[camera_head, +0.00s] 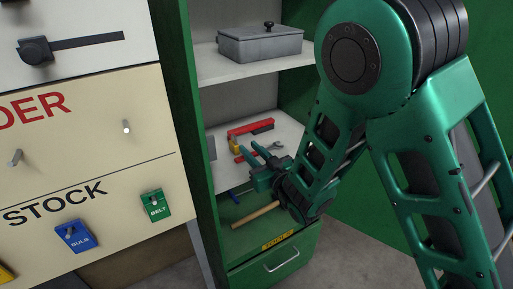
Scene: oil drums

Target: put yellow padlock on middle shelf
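A small yellow object (234,145), which looks like the yellow padlock, is on the middle shelf (291,131) of the green cabinet. It is too small to make out clearly. My gripper (249,151) reaches in over the front of this shelf from the right. Its two teal fingers are apart, pointing toward the back left. The yellow object is just beyond the fingertips, and I see nothing between them. Whether the fingers touch the shelf is unclear.
A red tool (250,128) and a wrench (271,146) lie on the middle shelf. A grey lidded box (260,44) stands on the shelf above. A cream panel (90,150) stands left.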

